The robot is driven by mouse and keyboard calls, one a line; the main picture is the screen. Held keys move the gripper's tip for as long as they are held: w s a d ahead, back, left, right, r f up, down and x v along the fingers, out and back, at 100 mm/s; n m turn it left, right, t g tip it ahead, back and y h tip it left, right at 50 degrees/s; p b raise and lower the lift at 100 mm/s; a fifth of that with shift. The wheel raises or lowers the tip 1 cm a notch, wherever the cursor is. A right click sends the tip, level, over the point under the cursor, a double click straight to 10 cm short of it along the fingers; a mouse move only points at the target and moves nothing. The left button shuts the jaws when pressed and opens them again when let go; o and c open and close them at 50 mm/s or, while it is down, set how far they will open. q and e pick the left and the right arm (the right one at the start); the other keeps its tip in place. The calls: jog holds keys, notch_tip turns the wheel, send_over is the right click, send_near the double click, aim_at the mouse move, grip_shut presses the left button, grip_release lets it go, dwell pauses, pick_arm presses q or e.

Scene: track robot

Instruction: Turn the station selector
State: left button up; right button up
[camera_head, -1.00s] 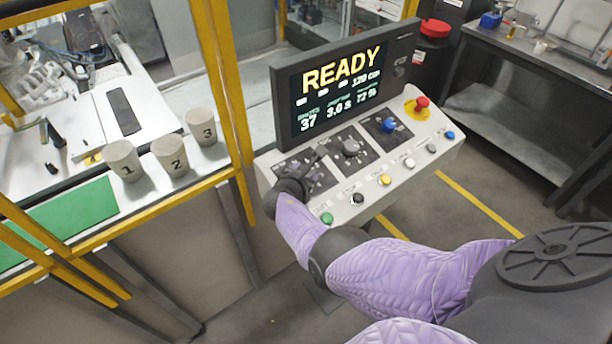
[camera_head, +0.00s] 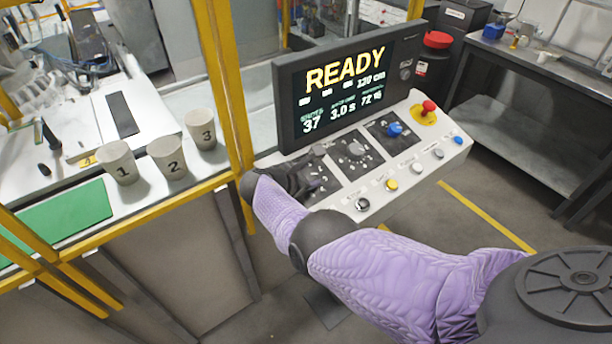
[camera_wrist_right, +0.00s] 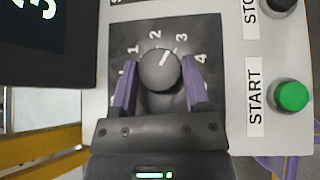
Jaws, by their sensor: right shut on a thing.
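The station selector is a round dark grey knob (camera_wrist_right: 158,72) with a white pointer line, on a dark plate numbered from 1 to 4. The pointer aims up and right, toward the 3. My right gripper (camera_wrist_right: 160,88) is shut on the knob, with one purple finger on each side of it. In the head view my right gripper (camera_head: 304,184) is at the left dial plate of the console (camera_head: 378,187), and the arm and hand hide most of that dial. The display (camera_head: 345,82) reads READY. My left gripper is not in view.
A green START button (camera_wrist_right: 291,96) sits beside the selector plate. A middle dial (camera_head: 355,149), a blue knob (camera_head: 394,129) and a red emergency button (camera_head: 428,106) are farther right. Cups numbered 1 (camera_head: 118,162), 2 (camera_head: 167,157) and 3 (camera_head: 201,129) stand at left behind a yellow frame.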

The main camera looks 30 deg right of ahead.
jog(key=o, duration=1.3)
jog(key=shift+d, duration=0.15)
jog(key=shift+c, duration=0.2)
jog(key=shift+a+r+p, duration=0.3)
jog(key=shift+p, duration=0.05)
jog(key=p+v, duration=0.5)
jog(key=v, duration=0.4)
jog(key=shift+s+f, duration=0.1)
jog(key=shift+s, duration=0.1)
